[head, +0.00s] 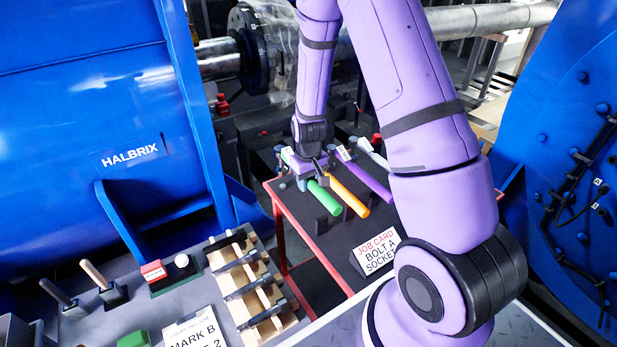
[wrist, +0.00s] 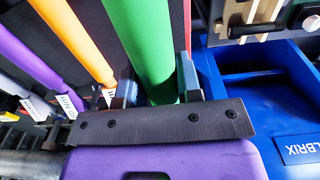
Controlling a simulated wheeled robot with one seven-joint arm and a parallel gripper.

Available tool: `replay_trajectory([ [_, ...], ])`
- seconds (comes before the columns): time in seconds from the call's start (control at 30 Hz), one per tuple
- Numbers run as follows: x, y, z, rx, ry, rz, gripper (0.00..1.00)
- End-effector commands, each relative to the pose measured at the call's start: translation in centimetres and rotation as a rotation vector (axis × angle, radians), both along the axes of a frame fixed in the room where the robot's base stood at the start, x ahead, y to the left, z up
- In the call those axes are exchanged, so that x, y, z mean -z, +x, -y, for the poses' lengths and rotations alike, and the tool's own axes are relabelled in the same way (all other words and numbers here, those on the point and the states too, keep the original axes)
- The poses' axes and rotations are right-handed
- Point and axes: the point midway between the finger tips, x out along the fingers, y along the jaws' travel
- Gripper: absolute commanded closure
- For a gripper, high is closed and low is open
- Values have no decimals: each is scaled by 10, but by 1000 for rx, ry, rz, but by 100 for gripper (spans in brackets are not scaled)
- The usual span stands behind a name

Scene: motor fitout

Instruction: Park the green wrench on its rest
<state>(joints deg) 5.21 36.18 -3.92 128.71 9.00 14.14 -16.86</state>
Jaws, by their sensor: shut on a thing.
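The green wrench (head: 326,200) is over the dark bench with the red frame, its handle pointing down and right. My gripper (head: 306,181) is shut on it near the handle's upper left end. In the wrist view the green handle (wrist: 140,45) runs between my two fingers (wrist: 157,90), one on each side. The wrench's head is mostly hidden by my gripper. I cannot tell whether the wrench touches a rest.
An orange wrench (head: 350,199) and a purple wrench (head: 370,181) lie close to the right of the green one. A job card (head: 376,252) stands at the bench front. A rack with several black tools (head: 262,301) is at lower left. Blue machine housings flank the bench.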

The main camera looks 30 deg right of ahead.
Motion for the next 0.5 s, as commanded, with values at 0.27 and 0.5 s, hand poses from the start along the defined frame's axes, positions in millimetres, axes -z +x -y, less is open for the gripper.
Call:
replay_trajectory([
  [0.27, 21, 0, 1, 1, 0, 0, 100],
  [0.5, 34, 1, 0, 0, 0, 2, 100],
])
